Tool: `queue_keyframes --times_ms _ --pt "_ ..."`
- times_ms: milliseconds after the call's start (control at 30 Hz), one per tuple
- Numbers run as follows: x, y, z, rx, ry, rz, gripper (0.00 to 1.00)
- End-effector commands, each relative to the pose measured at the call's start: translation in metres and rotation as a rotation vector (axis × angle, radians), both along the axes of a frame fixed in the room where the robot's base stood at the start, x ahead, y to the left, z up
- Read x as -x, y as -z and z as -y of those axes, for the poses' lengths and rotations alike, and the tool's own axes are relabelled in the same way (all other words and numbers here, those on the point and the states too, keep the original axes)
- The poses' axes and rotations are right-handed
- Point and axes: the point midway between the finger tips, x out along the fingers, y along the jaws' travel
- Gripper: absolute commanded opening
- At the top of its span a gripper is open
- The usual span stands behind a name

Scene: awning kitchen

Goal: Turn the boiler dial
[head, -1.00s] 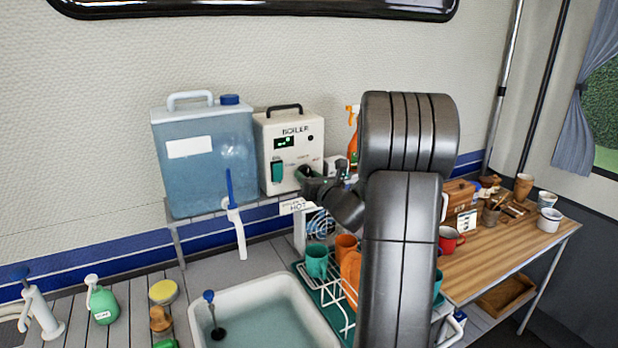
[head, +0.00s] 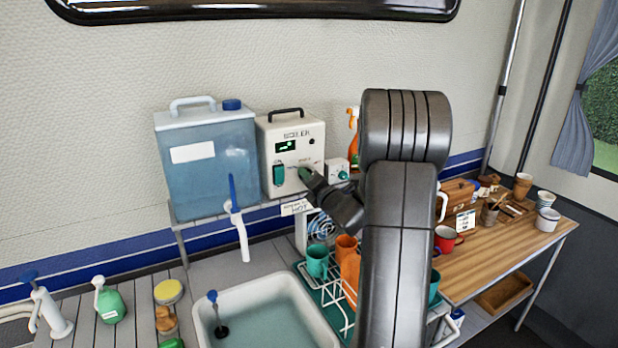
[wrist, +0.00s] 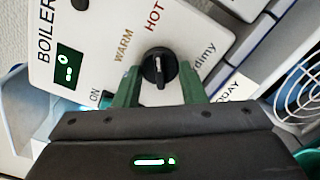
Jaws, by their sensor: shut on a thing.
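The boiler (head: 290,140) is a white box with a black handle, a small green-lit display and a green switch. Its black round dial (wrist: 160,66) shows in the wrist view, near the printed words WARM and HOT. In the head view my gripper (head: 306,174) is at the boiler's lower right front and hides the dial.
A blue water tank (head: 207,170) with a tap stands left of the boiler. A small white box with a teal knob (head: 342,174) is close on the right. Below are a sink (head: 270,290) and a dish rack (head: 322,285) with cups. A wooden table (head: 500,250) is at right.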

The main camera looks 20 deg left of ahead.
Motion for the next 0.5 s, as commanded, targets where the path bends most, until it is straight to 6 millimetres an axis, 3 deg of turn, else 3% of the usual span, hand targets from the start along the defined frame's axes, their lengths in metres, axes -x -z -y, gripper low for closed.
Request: queue_keyframes --times_ms 500 --pt "0.0002 0.0010 -0.0001 -0.047 0.000 -0.055 0.14"
